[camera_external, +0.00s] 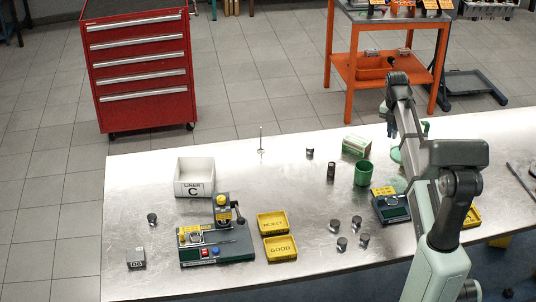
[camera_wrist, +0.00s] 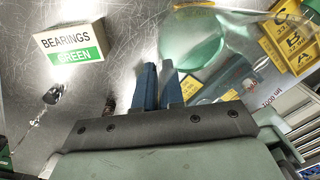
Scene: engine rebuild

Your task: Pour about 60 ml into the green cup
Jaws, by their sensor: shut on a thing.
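The green cup (camera_external: 362,174) stands upright on the bench, in front of the bearings box. I cannot make it out for certain in the wrist view. My gripper (camera_external: 391,129) is above the bench, to the right of and higher than the cup. Its blue fingers (camera_wrist: 158,72) are close together in the wrist view. They are shut on a clear container (camera_wrist: 192,38) with pale green in it, whose wide curved wall extends to the right. In the external view the container (camera_external: 397,156) is partly hidden by my arm. Its exact tilt is unclear.
The bearings box (camera_external: 356,146) is behind the cup; a small dark cylinder (camera_external: 331,172) stands left. A dark device with a display (camera_external: 392,208) is at front right. Several metal pieces (camera_external: 342,243) and yellow trays (camera_external: 281,249) lie in front. The bench behind the box is clear.

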